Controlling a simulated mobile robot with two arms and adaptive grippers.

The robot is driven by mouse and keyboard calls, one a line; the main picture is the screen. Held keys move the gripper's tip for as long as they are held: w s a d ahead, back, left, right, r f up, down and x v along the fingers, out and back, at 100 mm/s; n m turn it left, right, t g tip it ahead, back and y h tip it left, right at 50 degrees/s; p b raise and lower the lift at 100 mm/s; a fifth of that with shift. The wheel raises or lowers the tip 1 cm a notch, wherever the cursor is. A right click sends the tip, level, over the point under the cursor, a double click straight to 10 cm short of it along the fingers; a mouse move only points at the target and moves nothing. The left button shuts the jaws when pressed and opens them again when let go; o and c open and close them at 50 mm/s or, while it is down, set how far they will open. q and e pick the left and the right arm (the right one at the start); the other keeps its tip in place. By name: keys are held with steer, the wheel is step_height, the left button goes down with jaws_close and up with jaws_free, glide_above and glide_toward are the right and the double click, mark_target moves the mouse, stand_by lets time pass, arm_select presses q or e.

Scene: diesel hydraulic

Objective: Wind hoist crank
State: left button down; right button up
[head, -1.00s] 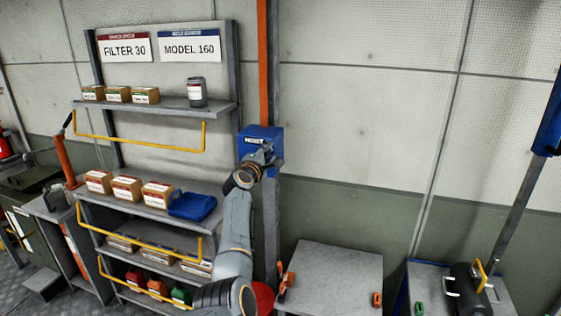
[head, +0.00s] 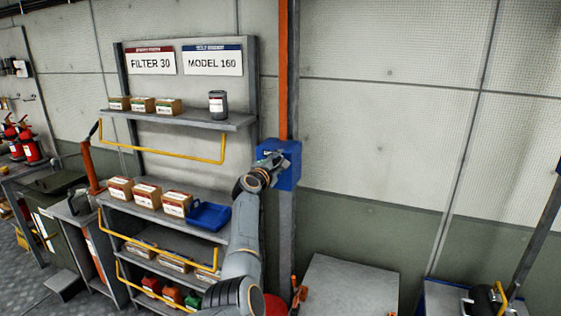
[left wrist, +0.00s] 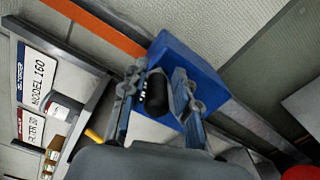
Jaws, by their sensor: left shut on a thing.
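The blue hoist box (head: 290,166) is mounted on a grey post below an orange upright. It also shows in the left wrist view (left wrist: 192,62). My left gripper (head: 274,160) is in front of the box's face. In the left wrist view its fingers (left wrist: 158,95) are on both sides of a black crank handle (left wrist: 156,92) and shut on it. The rest of the crank is hidden behind the fingers. My right gripper is not in view.
A shelf unit (head: 180,119) with yellow rails, boxes and a grey canister (head: 217,104) stands left of the post. A blue tray (head: 209,216) lies on its middle shelf. A grey cabinet top (head: 350,285) is at lower right. The wall right of the box is bare.

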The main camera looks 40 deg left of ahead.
arm_select(q)
steer(key=shift+s+a+r, duration=0.2)
steer(key=shift+a+r, duration=0.1)
steer(key=shift+a, duration=0.15)
steer(key=c, duration=1.2)
jaws_free()
steer(key=shift+o, duration=0.2)
steer(key=shift+a+f, duration=0.1)
steer(key=shift+f, duration=0.1)
steer(key=shift+f, duration=0.1)
steer(key=v, duration=1.2)
steer(key=shift+d, duration=0.2)
